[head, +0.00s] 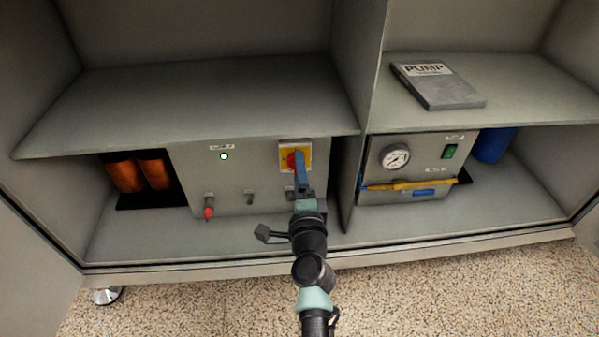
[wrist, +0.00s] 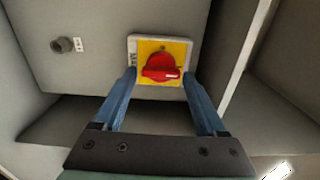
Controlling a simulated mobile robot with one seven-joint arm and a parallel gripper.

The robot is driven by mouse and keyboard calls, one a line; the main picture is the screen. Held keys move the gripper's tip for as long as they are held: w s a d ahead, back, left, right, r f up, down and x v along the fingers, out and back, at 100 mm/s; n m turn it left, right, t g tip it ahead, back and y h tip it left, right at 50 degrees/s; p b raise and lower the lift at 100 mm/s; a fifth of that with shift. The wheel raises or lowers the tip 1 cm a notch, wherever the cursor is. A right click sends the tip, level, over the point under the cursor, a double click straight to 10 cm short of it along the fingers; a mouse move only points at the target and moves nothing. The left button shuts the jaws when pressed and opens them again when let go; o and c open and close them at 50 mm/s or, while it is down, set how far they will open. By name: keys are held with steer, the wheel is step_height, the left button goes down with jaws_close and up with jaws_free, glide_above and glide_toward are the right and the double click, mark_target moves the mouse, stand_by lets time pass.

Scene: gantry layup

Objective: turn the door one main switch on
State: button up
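The main switch is a red rotary knob (wrist: 161,67) on a yellow plate (wrist: 178,48), fixed to the front of a grey box (head: 235,180) in the left compartment. In the head view, my gripper hides part of the knob (head: 291,160) and plate. I cannot tell how far the fingertips are from the panel.
Orange cylinders (head: 139,174) stand at left. Right of the divider (head: 352,150) is a pump box (head: 408,165) with a gauge and yellow strip. A shelf (head: 200,100) overhangs.

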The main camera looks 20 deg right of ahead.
steer(key=shift+o, duration=0.8)
steer(key=shift+s, duration=0.1)
steer(key=p+v, duration=0.2)
steer(key=v, duration=1)
steer(key=shift+s, duration=0.35)
steer(key=shift+a+r, duration=0.1)
steer(key=shift+a, duration=0.05)
